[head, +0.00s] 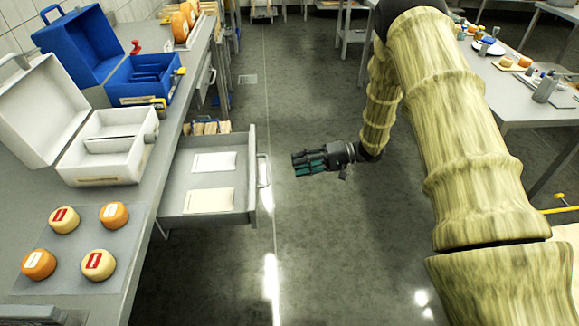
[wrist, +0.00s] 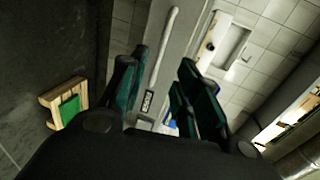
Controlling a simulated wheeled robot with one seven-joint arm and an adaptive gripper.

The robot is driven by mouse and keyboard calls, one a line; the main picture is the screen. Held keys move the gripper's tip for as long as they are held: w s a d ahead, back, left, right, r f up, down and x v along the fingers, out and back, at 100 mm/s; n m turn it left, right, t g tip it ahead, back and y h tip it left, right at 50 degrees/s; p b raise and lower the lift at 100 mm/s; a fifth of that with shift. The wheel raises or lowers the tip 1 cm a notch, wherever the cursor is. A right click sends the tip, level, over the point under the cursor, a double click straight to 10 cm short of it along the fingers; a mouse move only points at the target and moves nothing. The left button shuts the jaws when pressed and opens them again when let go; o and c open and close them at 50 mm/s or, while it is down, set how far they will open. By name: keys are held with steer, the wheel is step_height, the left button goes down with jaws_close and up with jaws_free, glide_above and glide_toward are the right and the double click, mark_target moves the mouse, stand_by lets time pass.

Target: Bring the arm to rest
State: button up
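My gripper (head: 299,164) hangs over the floor in the head view, to the right of the open drawer and apart from it. Its fingers point left. In the wrist view my gripper (wrist: 163,82) has its two dark green fingers spread, with nothing between them. My arm reaches from the right side of the head view, bent at the elbow, and touches nothing that I can see.
The drawer (head: 256,205) juts from the left bench with pale sheets inside. On the bench are cheese wheels (head: 98,264) on a mat, a white case (head: 97,181) and a blue case (head: 147,101). A table (head: 513,99) stands right. Floor (head: 330,250) between is clear.

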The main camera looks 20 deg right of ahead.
steer(key=shift+s+d, duration=0.1)
steer(key=shift+d, duration=0.4)
steer(key=s+a+f+m+t+h, duration=0.1)
steer(key=s+a+f+t+h, duration=0.2)
steer(key=s+f, duration=0.45)
steer(key=s+a+f+t+h, duration=0.2)
steer(key=s+f+h, duration=0.3)
steer(key=f, duration=0.6)
steer(key=s+f+n+g+h, duration=0.1)
steer(key=s+g+h, duration=0.1)
steer(key=s, duration=0.8)
steer(key=s+d+f+n+g+h, duration=0.1)
steer(key=s+f+g+h, duration=0.1)
steer(key=s, duration=0.8)
steer(key=s+d+f+g+h, duration=0.1)
steer(key=s+f+g+h, duration=0.1)
steer(key=s, duration=0.9)
steer(key=shift+d+f+n+g+h, duration=0.15)
steer(key=shift+f+n+g+h, duration=0.2)
steer(key=shift+g+h, duration=0.5)
